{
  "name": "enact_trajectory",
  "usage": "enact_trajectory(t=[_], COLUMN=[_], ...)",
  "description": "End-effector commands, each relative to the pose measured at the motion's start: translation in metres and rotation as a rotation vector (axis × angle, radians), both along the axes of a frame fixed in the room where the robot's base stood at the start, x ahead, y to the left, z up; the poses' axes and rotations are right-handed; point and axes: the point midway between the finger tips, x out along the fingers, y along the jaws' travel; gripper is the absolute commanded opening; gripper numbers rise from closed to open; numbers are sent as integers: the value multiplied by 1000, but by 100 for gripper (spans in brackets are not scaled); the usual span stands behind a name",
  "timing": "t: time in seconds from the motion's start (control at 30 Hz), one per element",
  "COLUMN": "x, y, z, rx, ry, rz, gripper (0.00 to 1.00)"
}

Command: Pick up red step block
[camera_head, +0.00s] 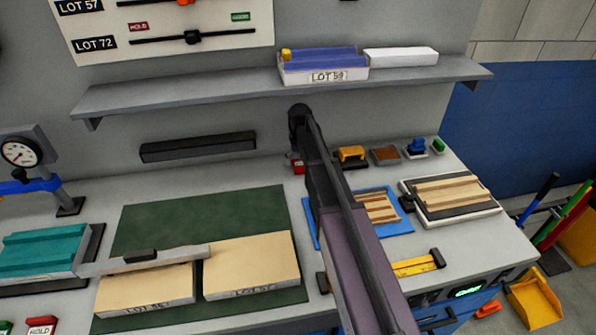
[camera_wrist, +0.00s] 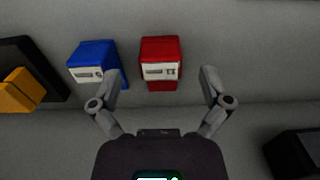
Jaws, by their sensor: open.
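The red step block (camera_wrist: 161,50) stands upright on the grey surface in the wrist view, with a white label on its face. It also shows partly in the head view as a small red block (camera_head: 298,167) beside my arm, on the bench near the wall. My gripper (camera_wrist: 159,74) is open and empty. Its two fingers are spread to either side of the red block's lower part in the picture, and I see no contact. My gripper's fingers do not show in the head view.
A blue labelled block (camera_wrist: 95,60) stands close to the left of the red one. A yellow piece (camera_wrist: 18,90) on a dark tray lies farther left. In the head view, a shelf (camera_head: 200,92) runs above the bench, and a dark bar (camera_head: 198,147) lies left of my arm.

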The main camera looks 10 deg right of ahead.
Motion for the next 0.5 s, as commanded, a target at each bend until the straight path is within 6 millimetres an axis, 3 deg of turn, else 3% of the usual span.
enact_trajectory(t=[0.2,0.5], x=[0,0], y=[0,0], z=[-20,-26], rx=[0,0], ry=[0,0], rz=[0,0], gripper=[97,97])
